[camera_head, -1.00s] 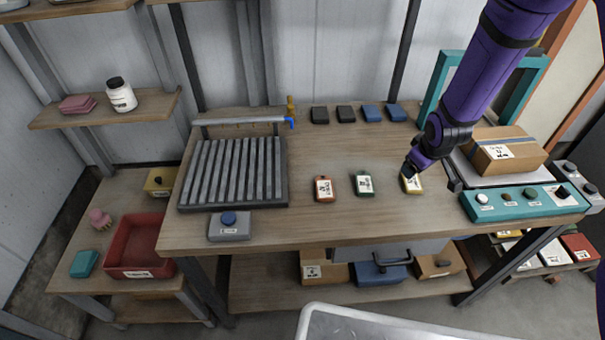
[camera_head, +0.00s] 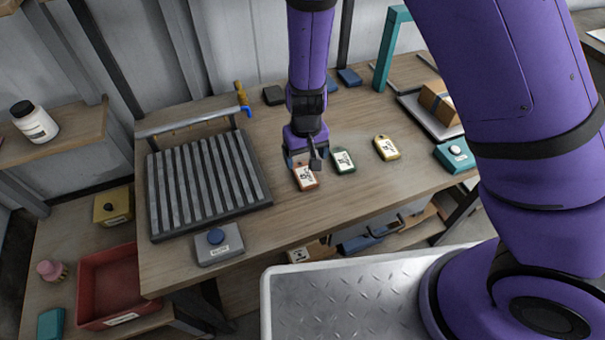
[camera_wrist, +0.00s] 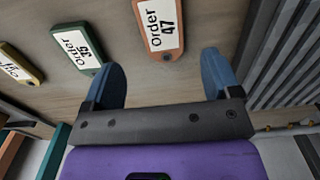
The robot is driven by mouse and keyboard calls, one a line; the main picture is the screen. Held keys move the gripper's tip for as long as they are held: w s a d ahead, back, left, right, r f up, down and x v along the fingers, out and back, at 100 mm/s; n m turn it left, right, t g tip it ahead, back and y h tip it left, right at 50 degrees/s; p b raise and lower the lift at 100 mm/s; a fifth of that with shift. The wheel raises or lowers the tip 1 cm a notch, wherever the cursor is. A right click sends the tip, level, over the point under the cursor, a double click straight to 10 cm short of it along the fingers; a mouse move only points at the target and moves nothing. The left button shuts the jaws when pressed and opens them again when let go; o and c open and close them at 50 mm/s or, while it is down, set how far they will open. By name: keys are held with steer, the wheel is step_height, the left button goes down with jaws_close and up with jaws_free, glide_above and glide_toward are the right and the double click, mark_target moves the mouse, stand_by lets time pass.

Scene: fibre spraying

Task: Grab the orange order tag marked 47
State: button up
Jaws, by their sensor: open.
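The orange order tag (camera_head: 306,178) lies flat on the wooden bench, right of the slatted rack. In the wrist view its white label reads "Order 47" on the orange tag (camera_wrist: 160,30). My gripper (camera_head: 303,164) is over the far end of this tag in the head view. In the wrist view my gripper (camera_wrist: 163,72) is open, with its two blue fingers apart and nothing between them. The tag shows just beyond the fingertips, towards the top edge. I cannot tell the exact height of the fingers above the bench.
A green tag (camera_head: 343,160) lies close to the right, labelled "Order 35" in the wrist view. A yellow tag (camera_head: 386,148) lies farther right. The slatted rack (camera_head: 205,182) and a grey block with a blue button (camera_head: 219,245) are at left.

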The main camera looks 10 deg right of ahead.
mark_target(305, 174)
steer(key=shift+s+a+f, duration=0.1)
steer(key=shift+f, duration=1.4)
steer(key=shift+s+a+f, duration=0.1)
steer(key=shift+f, duration=1.4)
steer(key=c, duration=1)
steer(key=shift+d+r, duration=0.1)
